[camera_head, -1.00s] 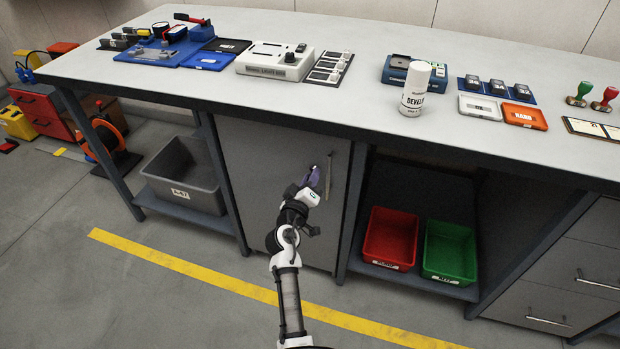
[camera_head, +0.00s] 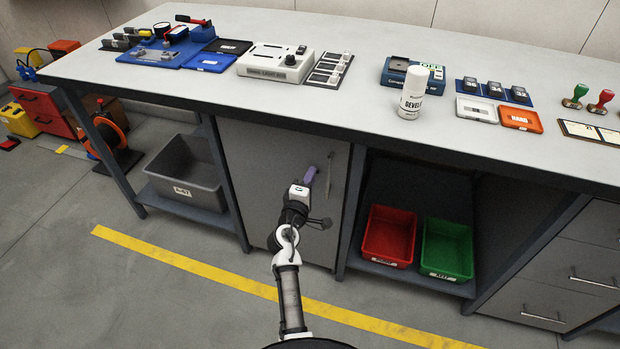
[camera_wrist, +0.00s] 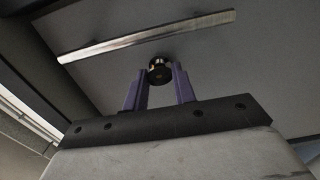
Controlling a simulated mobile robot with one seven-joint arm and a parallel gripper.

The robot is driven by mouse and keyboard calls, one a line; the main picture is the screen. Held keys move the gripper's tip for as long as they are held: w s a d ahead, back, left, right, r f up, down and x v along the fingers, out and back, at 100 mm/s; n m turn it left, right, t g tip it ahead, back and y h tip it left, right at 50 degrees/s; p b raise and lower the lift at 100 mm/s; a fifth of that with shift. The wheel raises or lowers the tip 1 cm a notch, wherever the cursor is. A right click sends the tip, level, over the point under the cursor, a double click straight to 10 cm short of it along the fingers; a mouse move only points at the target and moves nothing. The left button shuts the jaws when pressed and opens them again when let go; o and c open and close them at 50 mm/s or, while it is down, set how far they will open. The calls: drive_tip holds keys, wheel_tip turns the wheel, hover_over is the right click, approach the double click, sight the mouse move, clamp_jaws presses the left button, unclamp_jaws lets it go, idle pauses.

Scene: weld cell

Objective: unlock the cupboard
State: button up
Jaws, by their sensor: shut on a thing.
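The grey cupboard door (camera_head: 255,160) is under the bench, flush with its frame, and looks closed. A long metal handle (camera_head: 330,172) runs along it; it crosses the top of the wrist view (camera_wrist: 150,36). My gripper (camera_head: 311,172) has purple fingers and is at the door's upper right, left of the handle. In the wrist view its fingertips (camera_wrist: 160,76) close around a small dark round lock piece (camera_wrist: 158,68) with a bright metal centre. Whether a separate key sits in it, I cannot tell; the fingers hide its sides.
A grey bin (camera_head: 183,190) stands on the shelf left of the cupboard. A red bin (camera_head: 388,240) and a green bin (camera_head: 446,252) are in the open bay to the right. A white canister (camera_head: 413,95) and devices stand on the bench (camera_head: 310,110). The floor in front is clear.

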idle(0.5)
drive_tip(key=o, duration=1)
drive_tip(key=b+v, duration=0.2)
drive_tip(key=v, duration=1.2)
drive_tip(key=shift+w, duration=0.1)
